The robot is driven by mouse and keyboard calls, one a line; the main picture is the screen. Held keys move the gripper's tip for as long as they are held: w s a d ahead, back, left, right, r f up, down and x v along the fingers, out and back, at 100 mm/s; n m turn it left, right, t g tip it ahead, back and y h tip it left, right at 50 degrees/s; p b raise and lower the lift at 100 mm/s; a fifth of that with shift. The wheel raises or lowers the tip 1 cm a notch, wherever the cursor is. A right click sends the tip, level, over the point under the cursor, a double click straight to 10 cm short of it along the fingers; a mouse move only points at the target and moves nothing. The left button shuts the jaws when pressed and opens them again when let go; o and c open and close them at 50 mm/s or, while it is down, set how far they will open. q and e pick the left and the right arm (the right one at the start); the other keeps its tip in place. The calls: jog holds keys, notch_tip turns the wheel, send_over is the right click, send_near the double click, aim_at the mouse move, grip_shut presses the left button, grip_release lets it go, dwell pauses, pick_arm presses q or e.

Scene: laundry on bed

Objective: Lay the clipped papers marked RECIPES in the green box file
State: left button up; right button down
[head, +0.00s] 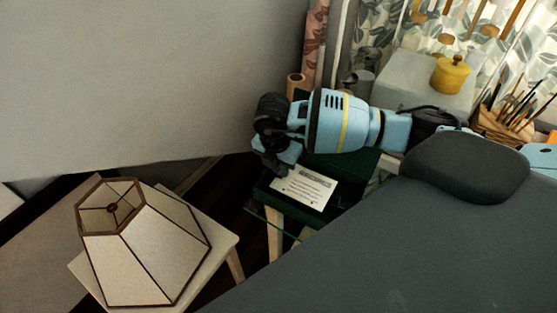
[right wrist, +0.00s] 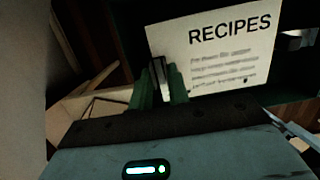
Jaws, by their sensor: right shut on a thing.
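The clipped papers (head: 303,187) are white sheets with a dark heading, which reads RECIPES in the right wrist view (right wrist: 225,58). My right gripper (head: 278,167) is shut on their edge at the dark clip; its fingers (right wrist: 158,85) also show in the right wrist view. The green box file (head: 290,208) is dark green and stands on a small glass-topped table. The papers are over the box file, roughly level; I cannot tell whether they touch its floor. My right arm hides part of the box file. My left gripper is out of view.
A lampshade (head: 140,245) stands on a pale stool at the lower left. A grey box (head: 410,80) with a yellow pot (head: 451,74) stands behind my arm, near a holder of brushes (head: 512,115). A large dark grey surface (head: 420,250) fills the lower right.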

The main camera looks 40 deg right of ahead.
jog(key=shift+f, duration=0.35)
jog(key=c, duration=1.3)
grip_release()
jog(key=shift+o, duration=0.2)
jog(key=shift+r, duration=0.15)
notch_tip(320, 180, up, 8)
jog(key=a, duration=0.1)
jog(key=shift+s+f, duration=0.25)
